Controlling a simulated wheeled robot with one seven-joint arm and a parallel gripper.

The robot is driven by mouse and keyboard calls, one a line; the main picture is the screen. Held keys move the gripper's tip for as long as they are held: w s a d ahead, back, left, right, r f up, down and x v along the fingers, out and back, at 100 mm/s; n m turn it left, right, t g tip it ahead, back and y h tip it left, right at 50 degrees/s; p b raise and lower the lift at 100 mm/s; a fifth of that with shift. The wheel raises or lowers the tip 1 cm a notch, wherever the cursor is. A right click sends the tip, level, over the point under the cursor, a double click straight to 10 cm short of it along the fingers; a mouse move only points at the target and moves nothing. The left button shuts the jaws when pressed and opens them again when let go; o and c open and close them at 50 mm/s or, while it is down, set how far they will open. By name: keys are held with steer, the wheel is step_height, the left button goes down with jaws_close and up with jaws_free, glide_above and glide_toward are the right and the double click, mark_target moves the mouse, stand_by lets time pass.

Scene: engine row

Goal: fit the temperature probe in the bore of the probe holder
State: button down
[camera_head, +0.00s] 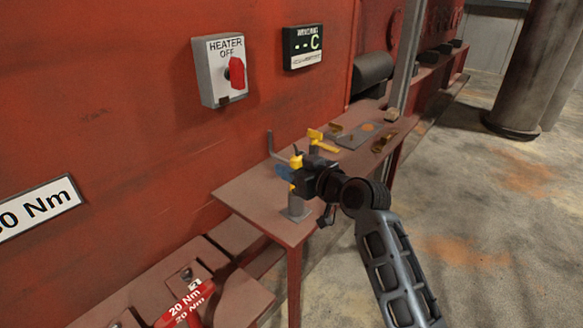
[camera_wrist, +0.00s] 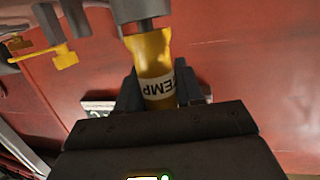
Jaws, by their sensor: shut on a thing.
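The temperature probe is a yellow body with a "TEMP" label (camera_wrist: 155,72), which reads upside down in the wrist view. My gripper (camera_head: 296,174) is shut on the probe, with a dark finger on each side of it in the wrist view. Yellow parts of the probe (camera_head: 296,161) show at the fingers in the head view. A grey cylinder, which looks like the probe holder (camera_head: 296,208), stands on the bench directly below the gripper. In the wrist view the holder (camera_wrist: 140,10) lines up with the probe's narrower grey end. The bore is hidden, so I cannot tell how deep the probe sits.
A yellow-handled part (camera_head: 320,138) stands behind the gripper on the narrow brown bench (camera_head: 250,195). A grey plate (camera_head: 362,136) lies farther along. The red wall carries a heater switch (camera_head: 222,70) and a winding display (camera_head: 303,46) reading "--C". Open floor lies right.

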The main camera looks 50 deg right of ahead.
steer(key=shift+f, duration=0.35)
steer(key=c, duration=0.6)
jaws_free()
steer(key=shift+c, duration=0.2)
steer(key=b+v, duration=0.1)
steer(key=v, duration=0.6)
steer(key=shift+s, duration=0.4)
steer(key=s+a+f+g, duration=0.1)
steer(key=s+a+f, duration=0.3)
steer(key=s+a, duration=0.3)
steer(key=s+a+f, duration=0.5)
steer(key=s+a, duration=0.1)
steer(key=s, duration=0.2)
steer(key=s+a+r+n+y, duration=0.1)
steer(key=s+a, duration=0.3)
steer(key=s, duration=0.4)
steer(key=s+a+r+n+y, duration=0.1)
steer(key=s+a+r, duration=0.3)
steer(key=s, duration=0.4)
steer(key=shift+s+a+r+y, duration=0.2)
steer(key=shift+s+a+y, duration=0.1)
steer(key=shift+a+y, duration=0.15)
